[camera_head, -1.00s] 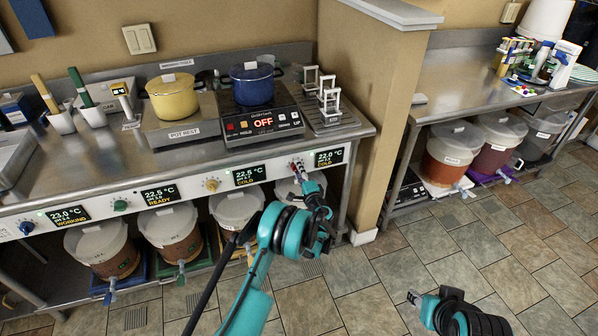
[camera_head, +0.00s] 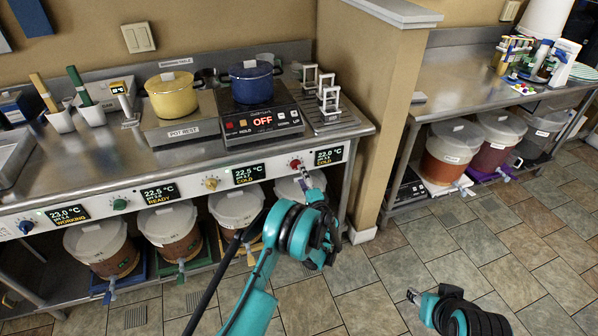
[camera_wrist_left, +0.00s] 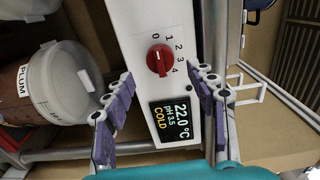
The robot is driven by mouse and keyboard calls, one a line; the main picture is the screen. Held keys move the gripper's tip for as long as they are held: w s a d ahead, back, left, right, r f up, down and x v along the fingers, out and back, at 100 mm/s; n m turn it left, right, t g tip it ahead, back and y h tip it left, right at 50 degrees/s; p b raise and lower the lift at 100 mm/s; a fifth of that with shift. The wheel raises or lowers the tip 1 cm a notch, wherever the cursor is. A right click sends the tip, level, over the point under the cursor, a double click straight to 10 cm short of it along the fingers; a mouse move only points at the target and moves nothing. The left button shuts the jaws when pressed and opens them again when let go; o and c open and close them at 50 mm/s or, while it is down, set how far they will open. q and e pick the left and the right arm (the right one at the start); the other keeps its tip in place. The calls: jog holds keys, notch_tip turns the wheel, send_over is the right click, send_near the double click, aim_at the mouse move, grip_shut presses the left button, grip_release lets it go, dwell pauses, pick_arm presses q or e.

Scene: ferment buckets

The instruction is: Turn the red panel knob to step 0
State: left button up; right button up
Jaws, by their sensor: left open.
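The red panel knob (camera_head: 296,164) is on the front panel at its right end, beside a display reading 22.0 °C, COLD. In the left wrist view the red knob (camera_wrist_left: 160,60) has a pale pointer line, with the numbers 0 to 4 around its upper and right side. I cannot tell for sure which number the line marks. My left gripper (camera_head: 306,180) is just below and in front of the knob. In the wrist view its purple fingers (camera_wrist_left: 166,82) are spread wide, empty and apart from the knob. My right gripper (camera_head: 413,296) is low at the right, over the floor, its jaws unclear.
The white panel also has a yellow knob (camera_head: 211,183), a green knob (camera_head: 120,204) and a blue knob (camera_head: 26,227). Lidded buckets stand below, including one marked PLUM (camera_wrist_left: 55,85). A hotplate (camera_head: 262,122) reading OFF holds a blue pot (camera_head: 251,85). The tiled floor in front is clear.

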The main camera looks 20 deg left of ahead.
pick_arm(q)
jog(key=v, duration=0.7)
jog(key=shift+s, duration=0.1)
jog(key=s+a+r+n+g+h, duration=0.1)
jog(key=s+a+r+n+g, duration=0.25)
jog(key=r, duration=0.65)
jog(key=s+a+r+n+g+h, duration=0.25)
jog(key=s+r, duration=0.35)
jog(key=s, duration=0.4)
jog(key=s+d+n+g+h, duration=0.1)
jog(key=s+d+n+h, duration=0.1)
jog(key=s, duration=1)
jog(key=s+d+n+h, duration=0.3)
jog(key=s+h, duration=0.1)
jog(key=s, duration=0.8)
jog(key=shift+s+d+f+g, duration=0.15)
jog(key=shift+s+f+g, duration=0.15)
jog(key=shift+g, duration=0.1)
